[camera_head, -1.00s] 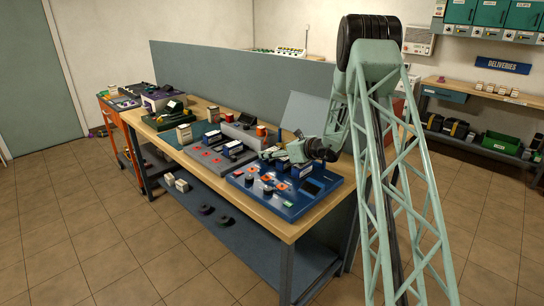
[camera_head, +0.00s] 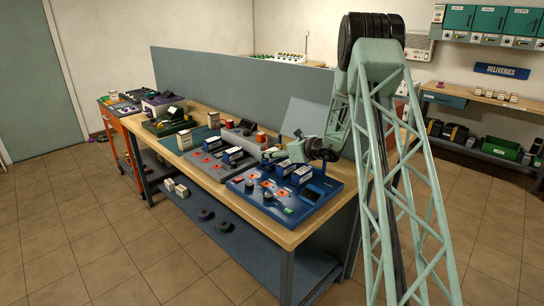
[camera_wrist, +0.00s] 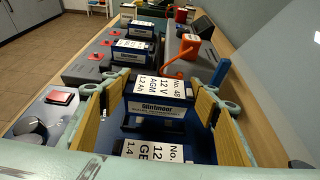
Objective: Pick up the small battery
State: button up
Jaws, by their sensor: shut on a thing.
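In the wrist view, my gripper (camera_wrist: 160,90) has its two yellow-padded fingers closed on the sides of a small dark blue battery (camera_wrist: 158,112). The battery has a white top label reading 12 V AGM, 1.2 Ah, No. 48. It looks upright between the fingertips. A second battery (camera_wrist: 155,153), labelled 12 V and 1.4, shows nearer the bottom edge and is partly cut off. In the head view, my gripper (camera_head: 272,156) is over the back left of the blue station (camera_head: 238,185); the held battery is hard to make out there.
More batteries (camera_wrist: 122,48) stand on a grey station (camera_head: 198,160) to the left. An orange cable (camera_wrist: 183,66) and a blue upright post (camera_wrist: 220,72) are close beyond the right finger. A grey panel (camera_head: 230,85) runs along the bench's back. A red button (camera_wrist: 62,96) is left of the gripper.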

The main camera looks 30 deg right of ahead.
jog(key=shift+r+p, duration=0.6)
jog(key=shift+r, duration=2.95)
jog(key=shift+r, duration=0.15)
